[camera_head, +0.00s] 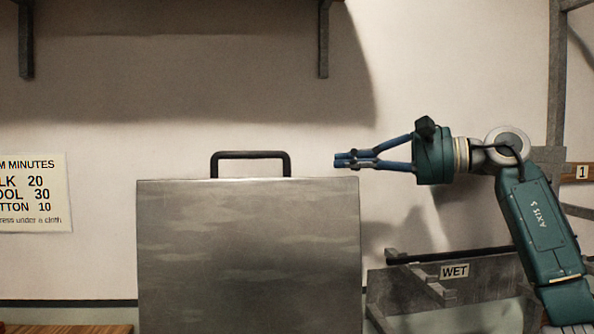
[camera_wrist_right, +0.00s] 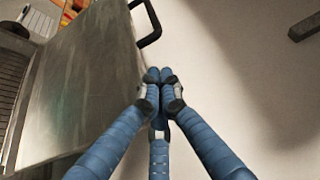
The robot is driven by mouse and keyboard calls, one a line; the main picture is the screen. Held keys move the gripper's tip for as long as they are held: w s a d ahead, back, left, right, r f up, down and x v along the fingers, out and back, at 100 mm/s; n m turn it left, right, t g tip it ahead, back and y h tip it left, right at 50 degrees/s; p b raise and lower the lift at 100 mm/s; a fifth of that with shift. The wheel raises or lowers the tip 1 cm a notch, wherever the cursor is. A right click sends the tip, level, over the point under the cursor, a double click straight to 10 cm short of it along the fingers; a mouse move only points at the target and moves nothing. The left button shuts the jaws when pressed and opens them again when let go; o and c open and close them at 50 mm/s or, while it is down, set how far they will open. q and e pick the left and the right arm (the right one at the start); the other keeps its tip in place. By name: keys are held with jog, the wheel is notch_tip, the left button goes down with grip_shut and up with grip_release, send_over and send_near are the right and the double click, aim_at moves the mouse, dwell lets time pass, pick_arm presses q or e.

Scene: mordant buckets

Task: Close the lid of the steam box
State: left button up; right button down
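The steam box lid is a grey metal panel (camera_head: 248,255) standing upright in the middle of the head view, with a dark handle (camera_head: 251,154) on its top edge. The lid (camera_wrist_right: 85,75) and handle (camera_wrist_right: 150,25) also show in the right wrist view, left of the fingers. My right gripper (camera_head: 345,160) is beside the lid's top right corner, just above the edge and right of the handle. Its three blue fingers (camera_wrist_right: 160,76) meet at the tips, with nothing between them. Contact with the lid cannot be told. The box body is hidden in the head view. My left gripper is not in view.
A grey trough with a "WET" label (camera_head: 454,271) stands to the right, below my right arm. A paper sign (camera_head: 33,193) is on the wall at left. A wooden surface (camera_head: 70,329) shows at bottom left.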

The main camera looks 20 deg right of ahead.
jog(key=p+x, duration=0.3)
jog(key=x, duration=0.6)
jog(key=shift+w+a, duration=0.2)
jog(key=shift+a, duration=0.15)
jog(key=shift+f, duration=0.1)
